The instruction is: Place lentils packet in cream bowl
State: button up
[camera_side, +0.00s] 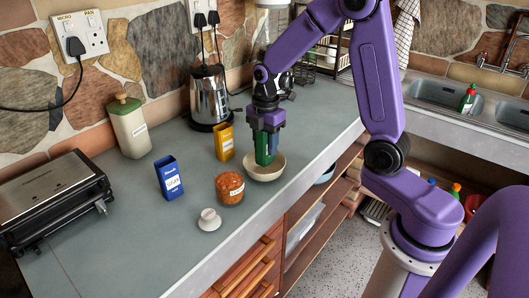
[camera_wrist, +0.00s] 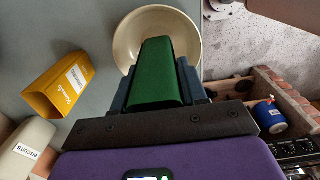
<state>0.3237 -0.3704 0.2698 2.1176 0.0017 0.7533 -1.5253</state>
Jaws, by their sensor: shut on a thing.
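My gripper (camera_side: 266,133) is shut on a green packet (camera_side: 264,150), held upright with its lower end over or inside the cream bowl (camera_side: 277,171). No label shows on this packet; I take it for the lentils packet. In the wrist view the green packet (camera_wrist: 158,75) sits between the dark fingers (camera_wrist: 155,92) of my gripper, and the cream bowl (camera_wrist: 125,38) lies beyond it, partly hidden by it. I cannot tell whether the packet touches the bowl's bottom.
A yellow box (camera_side: 224,142), a blue box (camera_side: 169,178), an orange-brown jar (camera_side: 229,187) and a small white object (camera_side: 209,220) stand left of the bowl. A steel kettle (camera_side: 209,96) is behind. The counter's front edge (camera_side: 262,216) runs close by the bowl.

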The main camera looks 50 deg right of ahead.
aim_at(264, 155)
jog(key=shift+w+f, duration=0.2)
jog(key=shift+f, duration=1.55)
jog(key=shift+f, duration=0.65)
jog(key=o, duration=1.1)
jog(key=shift+r, duration=0.15)
